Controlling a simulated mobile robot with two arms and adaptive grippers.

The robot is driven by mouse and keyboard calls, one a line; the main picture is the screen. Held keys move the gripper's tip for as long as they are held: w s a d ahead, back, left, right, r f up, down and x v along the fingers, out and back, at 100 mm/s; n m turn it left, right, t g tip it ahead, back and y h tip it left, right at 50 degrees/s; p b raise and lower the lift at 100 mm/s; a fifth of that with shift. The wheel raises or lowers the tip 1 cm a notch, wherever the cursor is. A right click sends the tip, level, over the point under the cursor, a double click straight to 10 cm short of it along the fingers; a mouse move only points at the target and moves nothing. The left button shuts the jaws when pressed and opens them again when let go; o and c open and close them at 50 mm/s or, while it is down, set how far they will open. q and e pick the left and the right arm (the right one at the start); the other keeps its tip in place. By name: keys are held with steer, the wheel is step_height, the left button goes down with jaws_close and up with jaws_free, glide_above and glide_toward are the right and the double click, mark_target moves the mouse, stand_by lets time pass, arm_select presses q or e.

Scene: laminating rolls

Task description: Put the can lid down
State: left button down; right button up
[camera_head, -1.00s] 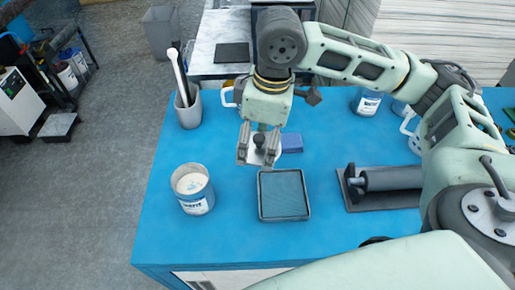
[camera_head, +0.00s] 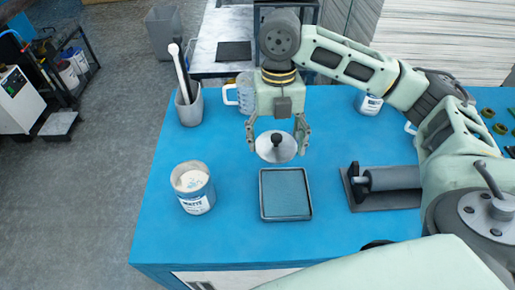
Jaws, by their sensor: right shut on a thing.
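The can lid (camera_head: 270,154) is a round pale metal disc with a dark knob. My right gripper (camera_head: 277,142) is shut on it, with a finger at each side of the disc. The lid is just behind the shallow tray (camera_head: 285,217); I cannot tell its exact height over the blue table. An open can (camera_head: 196,204) with a white and blue label and pale contents stands upright to the left of the tray. My left gripper is not in view.
A grey holder (camera_head: 189,112) with a white-handled tool stands at the back left. A clear mug (camera_head: 246,94) is behind my gripper. A roller (camera_head: 393,179) on a dark base lies to the right. The front left of the table (camera_head: 165,235) is clear.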

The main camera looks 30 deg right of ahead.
steer(key=shift+d+f+n, duration=0.1)
steer(key=shift+f+n, duration=0.1)
steer(key=shift+n, duration=0.5)
steer(key=w+f+p, duration=0.1)
steer(key=w+f, duration=0.2)
steer(key=w, duration=0.1)
steer(key=w+f+p, duration=0.1)
steer(key=w+f, duration=0.2)
steer(key=f, duration=0.1)
steer(key=w+d+f+p, duration=0.1)
steer(key=w+f, duration=0.2)
steer(key=w, duration=0.1)
steer(key=shift+w+f, duration=0.3)
steer(key=shift+f, duration=0.15)
steer(key=shift+f, duration=0.1)
steer(key=shift+f, duration=0.4)
steer(key=o, duration=0.9)
steer(key=shift+d, duration=0.1)
steer(key=shift+o, duration=0.2)
